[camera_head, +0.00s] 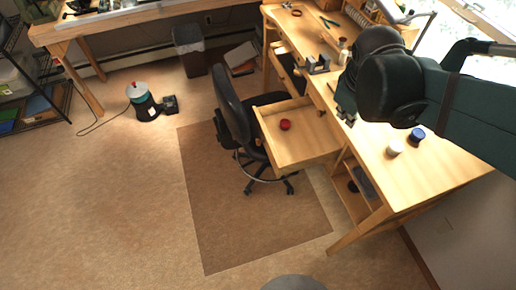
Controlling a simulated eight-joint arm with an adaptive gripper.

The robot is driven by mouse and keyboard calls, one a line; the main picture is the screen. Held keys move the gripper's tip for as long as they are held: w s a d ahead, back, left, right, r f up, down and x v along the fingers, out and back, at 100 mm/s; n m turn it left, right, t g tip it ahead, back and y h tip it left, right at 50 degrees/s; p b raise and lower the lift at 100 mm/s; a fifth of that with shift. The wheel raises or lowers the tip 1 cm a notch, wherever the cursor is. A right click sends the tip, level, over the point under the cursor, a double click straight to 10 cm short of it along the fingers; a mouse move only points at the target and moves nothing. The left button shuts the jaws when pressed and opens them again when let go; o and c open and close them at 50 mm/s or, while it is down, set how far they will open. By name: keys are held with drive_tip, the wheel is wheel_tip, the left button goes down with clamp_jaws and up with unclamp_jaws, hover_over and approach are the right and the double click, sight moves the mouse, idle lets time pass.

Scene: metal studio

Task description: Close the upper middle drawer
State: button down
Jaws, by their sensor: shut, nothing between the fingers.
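A light wooden drawer (312,151) stands pulled far out from the workbench (430,165), towards the office chair. A small round red object (285,124) lies inside it. My gripper (344,112) is small and dark in this view, above the bench's front edge, to the right of the open drawer. It is shut and holds nothing. My arm hides part of the bench top behind it. I cannot tell whether the fingertips touch the bench or drawer.
A black office chair (233,108) stands close against the drawer's left side. Another opening or drawer (287,72) shows farther back. A white jar (394,148) and a blue jar (417,135) stand on the bench. The mat (245,225) in front is mostly clear.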

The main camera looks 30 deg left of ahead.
drive_tip(key=s+a+f+n+h+b, duration=0.1)
drive_tip(key=a+f+n, duration=0.3)
drive_tip(key=a+f, duration=0.4)
drive_tip(key=s+a+f+n+h+b, duration=0.1)
drive_tip(key=a+f+n, duration=0.4)
drive_tip(key=a, duration=0.9)
drive_tip(key=s+a+f+n+h+b, duration=0.1)
drive_tip(key=s+a+f+n+b, duration=0.2)
drive_tip(key=a+f, duration=0.8)
drive_tip(key=shift+s+a+f+n+g, duration=0.3)
drive_tip(key=shift+s+f+n, duration=0.1)
drive_tip(key=shift+s+n, duration=0.55)
drive_tip(key=w+d+f+b, duration=0.2)
drive_tip(key=w+d+f, duration=0.3)
drive_tip(key=f, duration=0.4)
drive_tip(key=shift+w+d+b, duration=0.25)
drive_tip(key=shift+w+b, duration=0.05)
drive_tip(key=shift+b, duration=0.05)
drive_tip(key=shift+d+f, duration=0.1)
drive_tip(key=b, duration=0.2)
hover_over(317, 137)
drive_tip(key=shift+s, duration=0.15)
